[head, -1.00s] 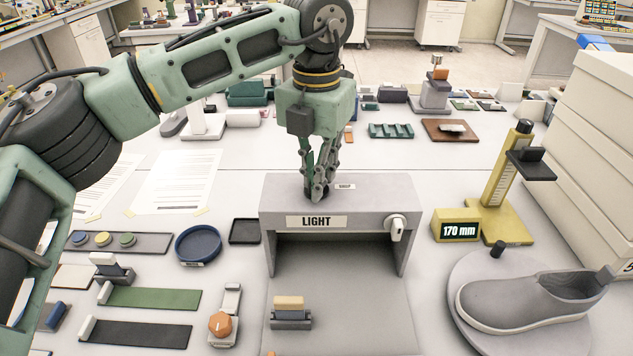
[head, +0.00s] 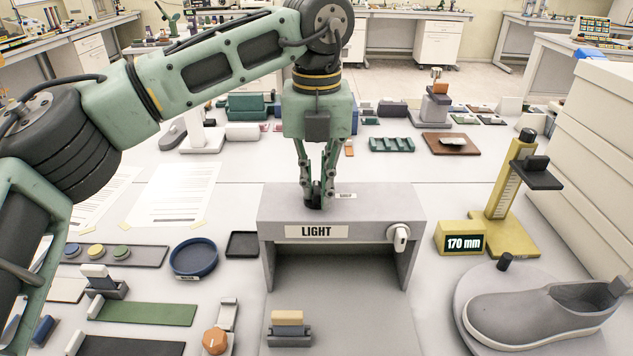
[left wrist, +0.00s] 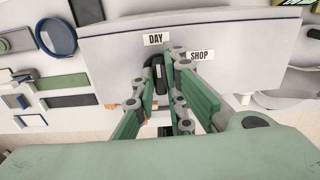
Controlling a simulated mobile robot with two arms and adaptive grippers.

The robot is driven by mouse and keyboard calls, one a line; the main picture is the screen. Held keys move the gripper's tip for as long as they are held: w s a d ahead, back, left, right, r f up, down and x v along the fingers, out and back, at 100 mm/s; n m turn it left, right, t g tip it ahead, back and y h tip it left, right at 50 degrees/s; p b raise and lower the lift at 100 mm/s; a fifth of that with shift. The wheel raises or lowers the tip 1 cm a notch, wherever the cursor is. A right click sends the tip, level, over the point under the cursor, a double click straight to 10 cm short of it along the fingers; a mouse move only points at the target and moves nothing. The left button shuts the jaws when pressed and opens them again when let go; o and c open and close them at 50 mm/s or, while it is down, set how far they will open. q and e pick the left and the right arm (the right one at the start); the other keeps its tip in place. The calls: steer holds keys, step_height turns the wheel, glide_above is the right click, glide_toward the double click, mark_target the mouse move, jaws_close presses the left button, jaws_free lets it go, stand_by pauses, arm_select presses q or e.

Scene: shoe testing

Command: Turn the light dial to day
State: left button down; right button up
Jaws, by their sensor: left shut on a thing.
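The grey light box (head: 285,212) with the LIGHT sign stands in the middle of the table in the head view. My left gripper (head: 316,203) points down at its top and is shut on the dark light dial (left wrist: 158,72). The fingers hide part of the dial. In the left wrist view, the dial's upper end lies just below the DAY label (left wrist: 155,40). The SHOP label (left wrist: 199,56) is to the right of it. My right gripper is not in view.
A white switch (head: 401,236) sits on the box's front right. A yellow 170 mm gauge (head: 461,238) and a grey shoe (head: 535,315) stand to the right. A blue round dish (head: 193,258) and several small fixtures lie to the left.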

mark_target(317, 187)
arm_select(q)
steer(key=shift+r, duration=0.1)
steer(key=c, duration=1.8)
jaws_free()
step_height(317, 187, up, 12)
